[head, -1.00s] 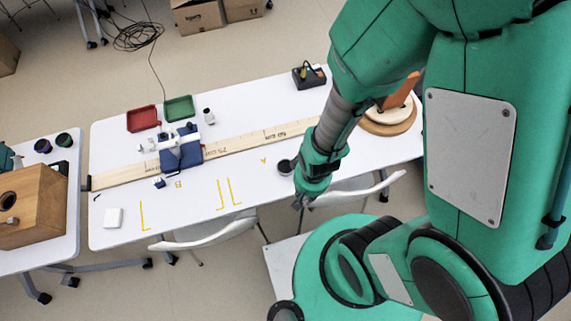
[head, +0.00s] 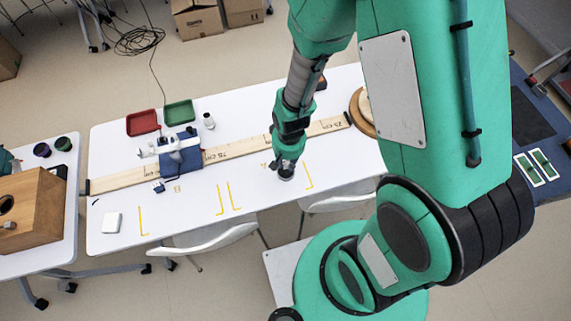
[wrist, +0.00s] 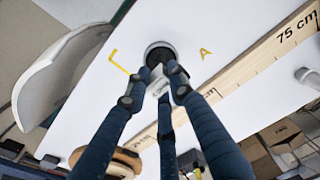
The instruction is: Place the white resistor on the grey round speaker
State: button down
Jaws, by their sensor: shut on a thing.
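I cannot tell whether this piece touches the speaker. In the head view my gripper (head: 286,172) points down at the same spot and covers most of the speaker.
A marked wooden plank (head: 235,144) crosses the white table (head: 120,185), with a blue device (head: 180,155) on it. Red (head: 142,123) and green (head: 179,111) trays stand behind. A white block (head: 112,222) lies front left. Chairs (head: 215,233) stand at the front edge.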

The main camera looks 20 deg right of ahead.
aim_at(285, 164)
jog(key=shift+w+a, duration=0.1)
jog(key=shift+w, duration=0.45)
jog(key=shift+f+b, duration=0.5)
jog(key=shift+f, duration=1.25)
jog(key=shift+f, duration=0.15)
jog(key=c, duration=1.5)
grip_release()
jog(key=shift+o, duration=0.2)
jog(key=r+p, duration=0.1)
jog(key=r, duration=0.7)
jog(key=r+p, duration=0.1)
jog(key=r, duration=0.3)
jog(key=shift+s+r+p, duration=0.15)
jog(key=shift+s+p, duration=0.2)
jog(key=shift+s, duration=0.05)
